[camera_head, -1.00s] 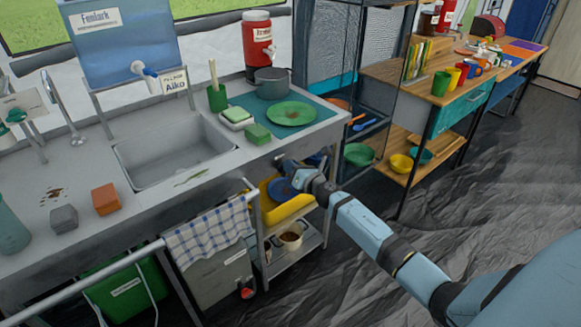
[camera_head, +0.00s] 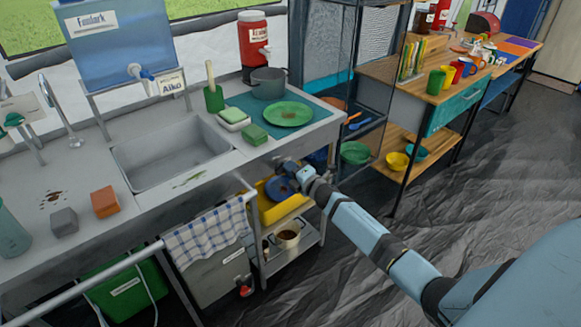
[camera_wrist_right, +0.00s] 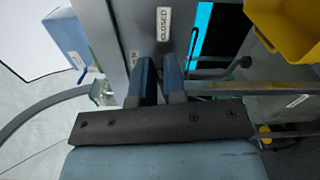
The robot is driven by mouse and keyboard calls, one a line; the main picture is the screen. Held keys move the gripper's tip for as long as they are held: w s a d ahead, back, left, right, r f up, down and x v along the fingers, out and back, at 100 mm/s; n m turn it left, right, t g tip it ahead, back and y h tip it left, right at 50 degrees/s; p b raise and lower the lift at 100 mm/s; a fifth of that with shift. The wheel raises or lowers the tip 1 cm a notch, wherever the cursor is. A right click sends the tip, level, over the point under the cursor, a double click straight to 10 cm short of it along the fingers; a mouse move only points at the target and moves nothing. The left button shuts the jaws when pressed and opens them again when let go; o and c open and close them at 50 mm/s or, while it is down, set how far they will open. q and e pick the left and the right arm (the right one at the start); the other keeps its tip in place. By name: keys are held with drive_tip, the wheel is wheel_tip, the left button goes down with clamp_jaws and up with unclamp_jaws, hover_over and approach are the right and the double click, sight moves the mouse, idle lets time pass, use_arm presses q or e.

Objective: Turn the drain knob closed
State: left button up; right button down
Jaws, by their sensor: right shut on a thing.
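My right gripper (camera_head: 283,163) reaches the front face of the sink counter (camera_head: 200,189), just below its edge and right of the sink basin (camera_head: 175,152). In the right wrist view its two blue fingers (camera_wrist_right: 159,75) are close together against the grey panel, shut on what appears to be the drain knob. The knob itself is hidden by the fingers. A white label reading "CLOSED" (camera_wrist_right: 163,22) is on the panel just beyond the fingertips. My left gripper is not in view.
Below the gripper, a cart holds a yellow tub (camera_head: 281,208) with a blue plate, and a pot (camera_head: 287,238) beneath. A checked towel (camera_head: 208,233) hangs from the rail at left. A wooden shelf unit stands at right. The dark floor at lower right is clear.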

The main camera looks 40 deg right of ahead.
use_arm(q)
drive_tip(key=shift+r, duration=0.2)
use_arm(e)
drive_tip(key=shift+d+f+m, duration=0.1)
drive_tip(key=shift+m, duration=1)
drive_tip(key=c, duration=1.2)
unclamp_jaws()
drive_tip(key=shift+f, duration=0.1)
use_arm(q)
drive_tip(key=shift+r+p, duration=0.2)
drive_tip(key=shift+p, duration=0.65)
use_arm(e)
drive_tip(key=s, duration=0.9)
drive_tip(key=s+d, duration=0.1)
drive_tip(key=s, duration=0.3)
drive_tip(key=shift+s, duration=0.35)
